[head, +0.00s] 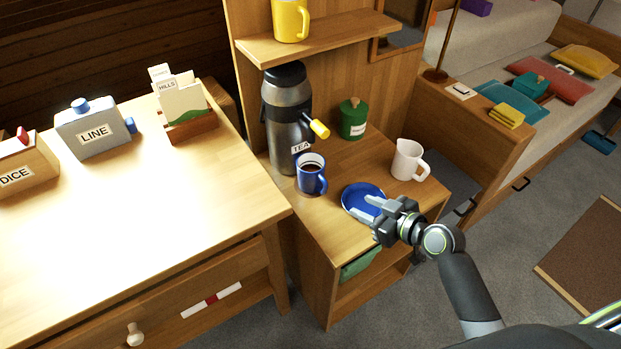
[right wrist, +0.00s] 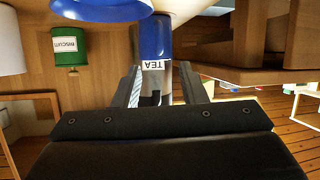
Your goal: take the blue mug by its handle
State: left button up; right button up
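The blue mug (head: 309,177) stands upright on the small wooden cabinet, in front of the steel flask, its handle toward the right front. My right gripper (head: 364,207) is open and empty over the blue saucer (head: 352,190), to the right of the mug and apart from it. In the right wrist view, which is upside down, the gripper (right wrist: 162,90) has its two fingers spread, with the blue mug (right wrist: 156,38) beyond them. The handle cannot be made out there. My left gripper is not in view.
The flask (head: 289,120) labelled TEA stands close behind the mug. A green tin (head: 353,120) and a white jug (head: 408,160) stand farther right. A shelf (head: 318,38) with a yellow mug (head: 290,20) is above. The desk (head: 215,185) is at the left.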

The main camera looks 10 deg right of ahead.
send_near(315, 178)
jog(key=w+f, duration=0.1)
jog(key=w+a+f, duration=0.1)
jog(key=f, duration=0.1)
jog(key=w+f, duration=0.2)
jog(key=shift+a+f, duration=0.25)
jog(key=shift+a, duration=0.05)
grip_shut()
jog(key=shift+r, duration=0.1)
